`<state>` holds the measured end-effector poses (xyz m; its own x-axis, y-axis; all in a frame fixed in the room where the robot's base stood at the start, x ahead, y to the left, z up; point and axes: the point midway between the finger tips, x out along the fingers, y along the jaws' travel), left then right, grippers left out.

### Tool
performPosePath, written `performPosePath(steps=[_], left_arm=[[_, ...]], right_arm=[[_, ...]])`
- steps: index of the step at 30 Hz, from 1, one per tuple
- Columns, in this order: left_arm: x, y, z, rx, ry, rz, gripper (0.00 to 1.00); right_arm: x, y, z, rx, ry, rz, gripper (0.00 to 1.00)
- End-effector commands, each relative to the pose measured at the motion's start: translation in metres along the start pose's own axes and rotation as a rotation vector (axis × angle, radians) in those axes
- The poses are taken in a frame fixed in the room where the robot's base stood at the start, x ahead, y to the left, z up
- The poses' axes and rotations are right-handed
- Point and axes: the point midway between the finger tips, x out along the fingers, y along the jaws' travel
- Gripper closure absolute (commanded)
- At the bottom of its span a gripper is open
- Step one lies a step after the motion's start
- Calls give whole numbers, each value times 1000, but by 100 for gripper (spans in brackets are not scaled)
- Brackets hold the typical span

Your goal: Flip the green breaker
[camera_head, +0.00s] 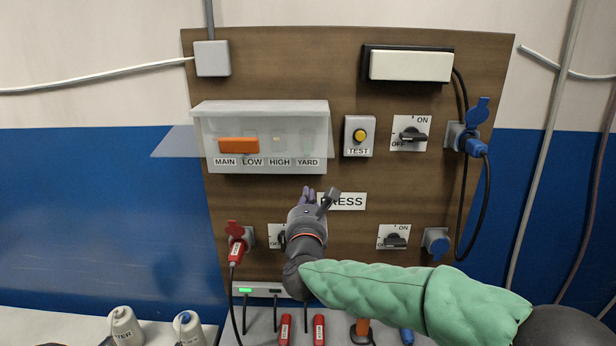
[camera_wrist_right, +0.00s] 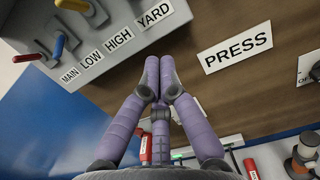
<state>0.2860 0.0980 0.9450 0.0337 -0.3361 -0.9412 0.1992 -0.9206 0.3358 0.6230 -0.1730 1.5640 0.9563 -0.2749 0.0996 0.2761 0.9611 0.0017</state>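The breaker box (camera_head: 262,165) is on the upper left of the wooden panel, with labels MAIN, LOW, HIGH and YARD. An orange handle (camera_head: 238,146) shows above MAIN. I cannot make out a green breaker clearly; the YARD position (camera_head: 307,141) is pale and washed out. My right gripper (camera_head: 315,196) is below the box, left of the PRESS label, with purple fingers together and empty, also in the right wrist view (camera_wrist_right: 159,78). My left gripper is not visible.
A TEST button (camera_head: 359,136) and an upper rotary switch (camera_head: 411,135) are right of the box. A lower switch (camera_head: 396,240) and the PRESS label (camera_head: 341,201) lie below. A red plug (camera_head: 236,250) hangs at lower left. White containers (camera_head: 125,325) stand on the bench.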

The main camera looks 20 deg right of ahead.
Motion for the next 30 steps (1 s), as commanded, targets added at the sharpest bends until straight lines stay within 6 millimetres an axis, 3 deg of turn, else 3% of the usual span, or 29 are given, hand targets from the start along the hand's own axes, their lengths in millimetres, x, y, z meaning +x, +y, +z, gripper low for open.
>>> performPosePath(steps=[18, 24, 30], left_arm=[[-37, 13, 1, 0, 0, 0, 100], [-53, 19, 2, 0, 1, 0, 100], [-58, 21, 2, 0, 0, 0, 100]], right_arm=[[96, 0, 2, -2, 1, -2, 100], [88, 0, 28, -1, -1, 1, 100], [83, 0, 37, -1, 0, 0, 100]])
